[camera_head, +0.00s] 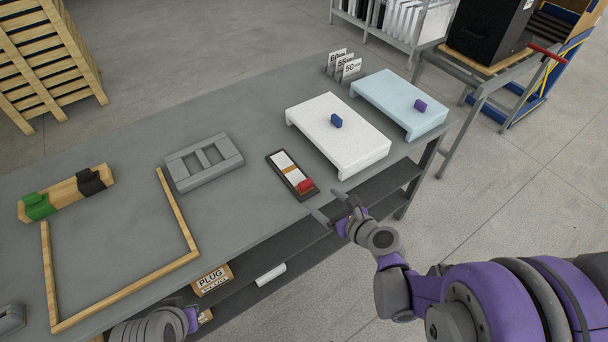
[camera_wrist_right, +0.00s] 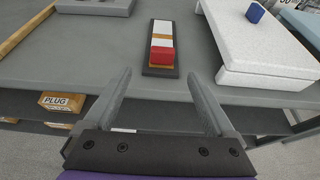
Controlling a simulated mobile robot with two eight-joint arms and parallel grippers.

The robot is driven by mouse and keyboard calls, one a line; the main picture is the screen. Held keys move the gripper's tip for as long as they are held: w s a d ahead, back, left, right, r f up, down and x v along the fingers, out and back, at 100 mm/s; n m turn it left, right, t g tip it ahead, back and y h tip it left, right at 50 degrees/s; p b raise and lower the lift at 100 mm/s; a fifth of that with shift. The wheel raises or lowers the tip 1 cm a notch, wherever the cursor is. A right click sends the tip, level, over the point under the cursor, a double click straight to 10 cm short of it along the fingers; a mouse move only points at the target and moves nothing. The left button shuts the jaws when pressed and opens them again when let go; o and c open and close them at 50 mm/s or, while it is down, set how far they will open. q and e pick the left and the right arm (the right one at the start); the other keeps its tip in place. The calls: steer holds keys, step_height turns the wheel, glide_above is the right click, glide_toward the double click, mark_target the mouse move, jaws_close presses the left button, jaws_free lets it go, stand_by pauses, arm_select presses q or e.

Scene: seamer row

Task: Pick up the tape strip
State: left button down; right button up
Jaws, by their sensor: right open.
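A narrow dark tray (camera_head: 306,196) lies near the table's front edge, also in the right wrist view (camera_wrist_right: 160,72). On it are a white strip (camera_head: 283,160) crossed by an orange-brown band (camera_head: 290,169), and a red block (camera_head: 305,185) at the near end. I cannot tell which of these is the tape strip. My right gripper (camera_head: 338,205) is open and empty, just right of the tray's near end in the head view. In the right wrist view the tray lies ahead, between the open fingers (camera_wrist_right: 160,80). My left gripper is not visible; only part of my left arm shows at the bottom.
A white board (camera_head: 340,135) with a blue block (camera_head: 336,121) and a pale blue board (camera_head: 400,100) with a purple block (camera_head: 420,105) stand right of the tray. A grey slotted block (camera_head: 203,162) and a wooden frame (camera_head: 178,215) lie left. The table edge is close.

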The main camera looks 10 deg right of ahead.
mark_target(307, 185)
steer(key=x, duration=0.5)
steer(key=shift+s+a, duration=0.1)
steer(key=x, duration=0.5)
steer(key=shift+w, duration=0.55)
steer(key=c, duration=1.4)
steer(key=shift+r, duration=0.1)
